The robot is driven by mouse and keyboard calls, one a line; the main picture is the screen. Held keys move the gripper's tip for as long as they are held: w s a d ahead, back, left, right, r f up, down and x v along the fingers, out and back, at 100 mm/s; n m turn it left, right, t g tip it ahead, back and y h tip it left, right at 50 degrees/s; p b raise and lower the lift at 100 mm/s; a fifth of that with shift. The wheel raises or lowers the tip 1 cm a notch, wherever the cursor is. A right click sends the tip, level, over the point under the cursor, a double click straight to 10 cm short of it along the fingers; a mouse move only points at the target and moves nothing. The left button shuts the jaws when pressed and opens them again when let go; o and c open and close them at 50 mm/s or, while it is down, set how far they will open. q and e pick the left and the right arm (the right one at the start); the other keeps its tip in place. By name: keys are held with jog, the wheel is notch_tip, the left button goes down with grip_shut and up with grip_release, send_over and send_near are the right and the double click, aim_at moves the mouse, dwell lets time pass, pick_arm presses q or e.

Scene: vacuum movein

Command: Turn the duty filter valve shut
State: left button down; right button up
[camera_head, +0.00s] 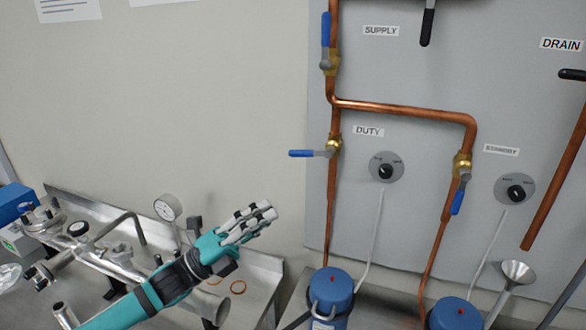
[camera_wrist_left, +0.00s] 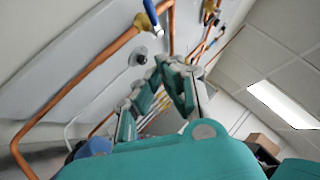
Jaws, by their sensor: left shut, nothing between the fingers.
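The duty valve (camera_head: 334,148) is a brass fitting on a vertical copper pipe, just left of the DUTY label. Its blue lever (camera_head: 301,153) points left, crosswise to the pipe. My left gripper (camera_head: 268,211) is below and left of this lever in the head view. It is shut and empty, its grey fingers together, and clear of the valve. In the left wrist view its fingers (camera_wrist_left: 170,65) stand in the middle, and a blue lever (camera_wrist_left: 151,12) shows at the top; I cannot tell which valve it belongs to. My right gripper is not in view.
The supply valve lever (camera_head: 325,29) and standby valve lever (camera_head: 458,202) lie along their pipes. Two dials, the duty one (camera_head: 386,171) and the standby one (camera_head: 515,193), sit on the panel. A blue-topped canister (camera_head: 330,283) stands below. A metal bench with a gauge (camera_head: 167,208) is at left.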

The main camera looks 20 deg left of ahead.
aim_at(309, 154)
pick_arm(q)
jog(key=w+d+r+p, duration=0.3)
jog(key=w+r+p, duration=0.1)
jog(key=w, duration=0.3)
jog(key=shift+w+d+r, duration=0.25)
jog(key=shift+d+r, duration=0.15)
jog(key=shift+r, duration=0.4)
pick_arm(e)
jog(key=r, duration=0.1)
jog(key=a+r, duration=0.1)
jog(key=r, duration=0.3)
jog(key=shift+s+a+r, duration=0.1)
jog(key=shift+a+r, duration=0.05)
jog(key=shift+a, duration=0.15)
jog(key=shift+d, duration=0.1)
pick_arm(q)
jog(key=shift+w+a+r+m+g+y+p, duration=0.1)
jog(key=shift+a+r+m+g+y+p, duration=0.1)
jog(key=shift+r+m+g, duration=0.3)
jog(key=shift+w+a+r+m+g+y+p, duration=0.1)
jog(key=shift+a+r+m+g+p, duration=0.1)
jog(key=shift+r+m+g, duration=0.3)
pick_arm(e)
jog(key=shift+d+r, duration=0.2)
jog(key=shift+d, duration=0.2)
